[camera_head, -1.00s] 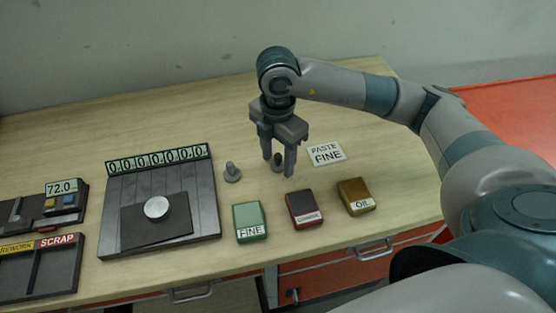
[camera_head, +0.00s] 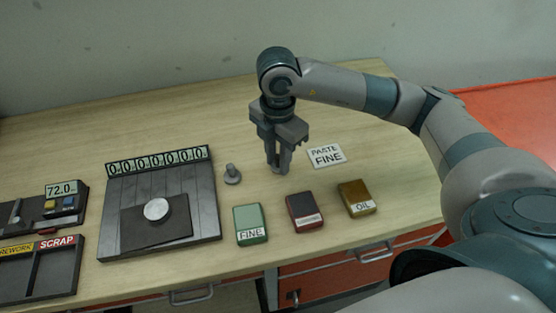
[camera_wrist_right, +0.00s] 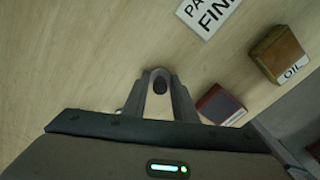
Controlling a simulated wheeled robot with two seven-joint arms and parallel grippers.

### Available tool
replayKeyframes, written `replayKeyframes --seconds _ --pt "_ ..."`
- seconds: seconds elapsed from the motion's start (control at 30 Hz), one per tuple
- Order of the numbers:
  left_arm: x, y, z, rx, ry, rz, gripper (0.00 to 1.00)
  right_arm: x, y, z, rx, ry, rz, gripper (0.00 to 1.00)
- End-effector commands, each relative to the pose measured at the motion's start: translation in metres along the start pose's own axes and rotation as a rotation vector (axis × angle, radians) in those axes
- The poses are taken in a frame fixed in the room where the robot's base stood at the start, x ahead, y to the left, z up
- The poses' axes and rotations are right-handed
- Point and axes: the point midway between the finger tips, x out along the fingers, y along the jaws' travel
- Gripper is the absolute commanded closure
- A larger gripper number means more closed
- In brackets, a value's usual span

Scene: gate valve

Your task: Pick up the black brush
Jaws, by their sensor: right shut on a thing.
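My right gripper (camera_head: 278,170) points down at the table, its two fingers shut on the black brush. The brush is mostly hidden by the fingers in the head view. In the right wrist view its dark rounded top (camera_wrist_right: 160,86) shows between the fingers of the right gripper (camera_wrist_right: 159,80). The fingertips are low, near the tabletop; I cannot tell whether the brush touches the table. My left gripper is not in view.
A similar grey piece (camera_head: 232,174) stands just left of the gripper. Green (camera_head: 250,222), dark red (camera_head: 304,208) and brown (camera_head: 355,194) blocks lie in front. A "PASTE FINE" card (camera_head: 326,155) lies to the right. A dark fixture (camera_head: 115,190) stands left. The table behind is clear.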

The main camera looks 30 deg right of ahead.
Motion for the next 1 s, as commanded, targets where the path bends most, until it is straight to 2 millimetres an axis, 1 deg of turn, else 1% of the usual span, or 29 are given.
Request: replayKeyframes --seconds 0.17,0.33,0.47,0.6,0.7,0.9,1.0 --pt "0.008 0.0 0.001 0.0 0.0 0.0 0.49 -0.013 0.001 0.0 -0.002 0.0 0.003 0.96" --pt "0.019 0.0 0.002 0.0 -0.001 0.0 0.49 -0.038 0.001 0.0 -0.003 0.0 0.007 0.96" --pt "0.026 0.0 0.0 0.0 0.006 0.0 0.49 -0.05 -0.021 0.018 0.002 -0.003 0.005 0.96" --pt "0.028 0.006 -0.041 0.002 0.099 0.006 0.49 -0.068 -0.042 0.036 0.003 -0.004 0.004 0.96" --pt "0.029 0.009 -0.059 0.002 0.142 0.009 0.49 -0.079 -0.057 0.047 0.004 -0.003 0.004 0.96" --pt "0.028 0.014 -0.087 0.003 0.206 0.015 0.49 -0.097 -0.078 0.065 0.002 -0.002 0.003 0.96" --pt "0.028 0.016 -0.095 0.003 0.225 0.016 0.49 -0.102 -0.085 0.07 0.002 -0.001 0.002 0.96"
